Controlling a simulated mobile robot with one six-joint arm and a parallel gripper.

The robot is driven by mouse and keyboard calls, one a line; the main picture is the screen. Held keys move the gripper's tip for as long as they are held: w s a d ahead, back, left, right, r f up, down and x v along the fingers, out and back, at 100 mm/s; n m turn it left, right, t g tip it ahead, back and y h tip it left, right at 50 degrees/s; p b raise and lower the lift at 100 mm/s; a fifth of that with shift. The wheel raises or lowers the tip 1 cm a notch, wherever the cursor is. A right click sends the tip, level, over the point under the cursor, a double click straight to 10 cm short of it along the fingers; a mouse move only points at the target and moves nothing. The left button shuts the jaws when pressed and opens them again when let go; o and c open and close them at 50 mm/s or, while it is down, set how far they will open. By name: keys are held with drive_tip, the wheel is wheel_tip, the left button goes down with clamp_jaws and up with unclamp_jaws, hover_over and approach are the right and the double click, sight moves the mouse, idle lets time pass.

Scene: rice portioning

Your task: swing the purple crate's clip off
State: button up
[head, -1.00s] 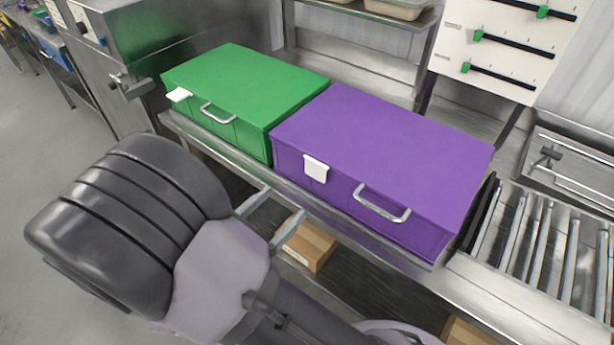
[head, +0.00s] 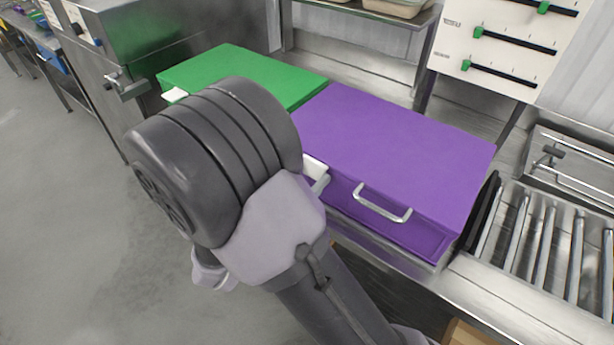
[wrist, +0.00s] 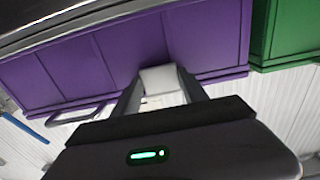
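The purple crate (head: 400,150) sits on the steel bench with its lid flat and a metal handle (head: 382,203) on its front. Its white clip (head: 313,167) is at the front's upper left edge, partly hidden by my arm. In the wrist view the clip (wrist: 159,79) lies between my gripper's fingertips (wrist: 160,88). The gripper is open, one finger on each side of the clip. I cannot tell whether either finger touches it. In the head view my wrist hides most of the gripper.
A green crate (head: 245,72) stands close on the left, with its own white clip (head: 174,95). A roller conveyor (head: 550,240) is at the right. A board with green sliders (head: 500,45) stands behind. The floor at the left is clear.

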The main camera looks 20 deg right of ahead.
sight(313, 172)
drive_tip(key=c, duration=0.4)
drive_tip(key=shift+o, duration=0.2)
drive_tip(key=g+y, duration=0.1)
drive_tip(key=r+g+y, duration=0.1)
drive_tip(key=y, duration=0.1)
drive_tip(key=shift+s+a+r+g+y+b, duration=0.2)
drive_tip(key=shift+s+a+g+y+b, duration=0.1)
drive_tip(key=shift+g+y+b, duration=0.1)
drive_tip(key=r+g+y+p, duration=0.2)
drive_tip(key=y, duration=0.1)
drive_tip(key=shift+a+g+y, duration=0.15)
drive_tip(key=shift+g+y, duration=0.15)
drive_tip(key=g+y+p, duration=0.1)
drive_tip(key=y+p, duration=0.1)
drive_tip(key=p, duration=0.2)
drive_tip(key=r+g+y+p, duration=0.1)
drive_tip(key=g+y+p, duration=0.1)
drive_tip(key=p, duration=0.2)
drive_tip(key=r+g+y+p, duration=0.1)
drive_tip(key=y+p, duration=0.1)
drive_tip(key=p, duration=0.2)
drive_tip(key=shift+w+d+g, duration=0.25)
drive_tip(key=shift+d+g, duration=0.05)
drive_tip(key=shift+d, duration=0.05)
drive_tip(key=shift+f+y, duration=0.15)
drive_tip(key=shift+y, duration=0.25)
